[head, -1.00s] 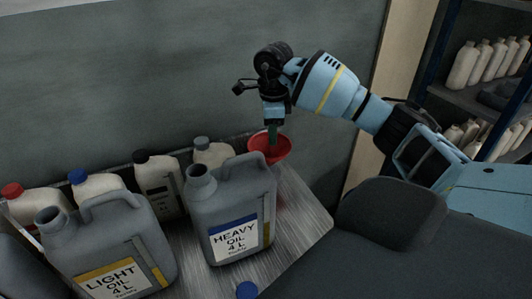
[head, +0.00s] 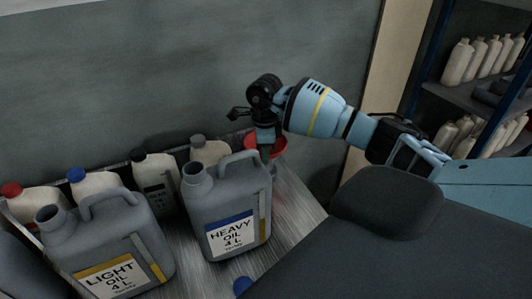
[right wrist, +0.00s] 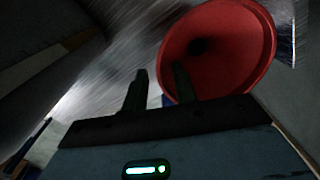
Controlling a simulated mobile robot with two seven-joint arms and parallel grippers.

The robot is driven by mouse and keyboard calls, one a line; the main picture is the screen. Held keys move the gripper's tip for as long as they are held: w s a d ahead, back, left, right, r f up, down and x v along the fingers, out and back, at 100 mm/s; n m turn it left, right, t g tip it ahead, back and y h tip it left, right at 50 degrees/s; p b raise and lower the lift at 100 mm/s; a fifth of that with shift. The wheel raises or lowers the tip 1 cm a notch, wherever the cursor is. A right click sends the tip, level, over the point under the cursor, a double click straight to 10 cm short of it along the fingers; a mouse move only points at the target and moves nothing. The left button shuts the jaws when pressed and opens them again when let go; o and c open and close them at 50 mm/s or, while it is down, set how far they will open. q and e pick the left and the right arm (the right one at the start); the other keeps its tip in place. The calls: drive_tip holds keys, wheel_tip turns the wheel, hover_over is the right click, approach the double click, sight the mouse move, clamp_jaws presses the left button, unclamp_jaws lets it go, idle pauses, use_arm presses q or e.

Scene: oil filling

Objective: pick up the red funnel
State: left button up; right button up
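The red funnel (head: 278,145) stands on the metal surface behind the heavy oil jug, which hides its lower part. It also shows in the right wrist view as a wide red cone (right wrist: 225,40) with a dark hole inside. My right gripper (head: 264,152) points down at the funnel, in front of part of its bowl. In the right wrist view its two fingers (right wrist: 158,85) are apart with nothing held between them. The right-hand finger overlaps the funnel's rim; I cannot tell whether it touches. My left gripper is not in view.
The grey heavy oil jug (head: 235,195) stands close in front of the gripper. The light oil jug (head: 115,245) and several smaller bottles stand to the left. A wall (head: 180,70) rises behind. A blue cap (head: 242,285) lies near the front. Shelves with bottles are at right.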

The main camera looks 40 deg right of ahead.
clamp_jaws()
idle(0.3)
